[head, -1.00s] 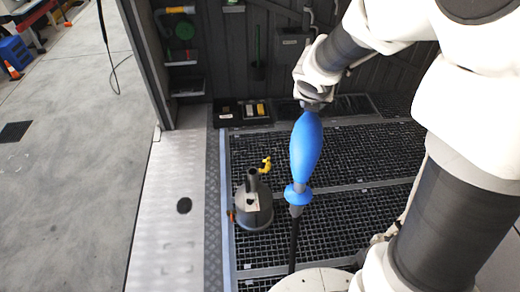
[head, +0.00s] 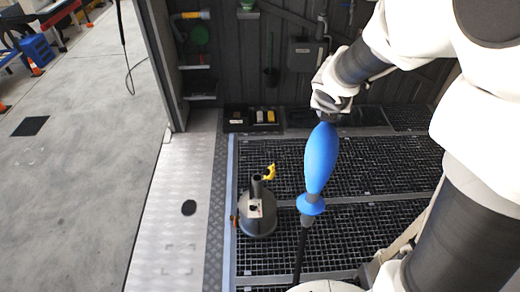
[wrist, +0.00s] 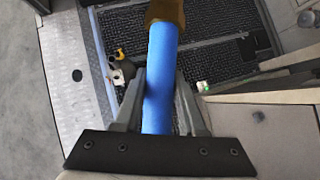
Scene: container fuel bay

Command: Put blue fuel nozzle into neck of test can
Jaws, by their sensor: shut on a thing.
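A dark hose or rod shows below the tip. In the wrist view my gripper (wrist: 160,108) is shut on the blue nozzle body (wrist: 160,75), which runs up the picture between the fingers. The grey test can (head: 257,218) stands upright on the grating, left of the nozzle in the head view, with its neck (head: 257,186) upward. The nozzle tip is apart from the neck. The can also shows partly in the wrist view (wrist: 124,74).
A yellow piece (head: 270,172) is by the can's neck. The grated floor (head: 370,165) is bounded on the left by a pale metal ramp (head: 175,215). Small bins (head: 237,118) stand at the back by the dark wall. The grating right of the can is mostly clear.

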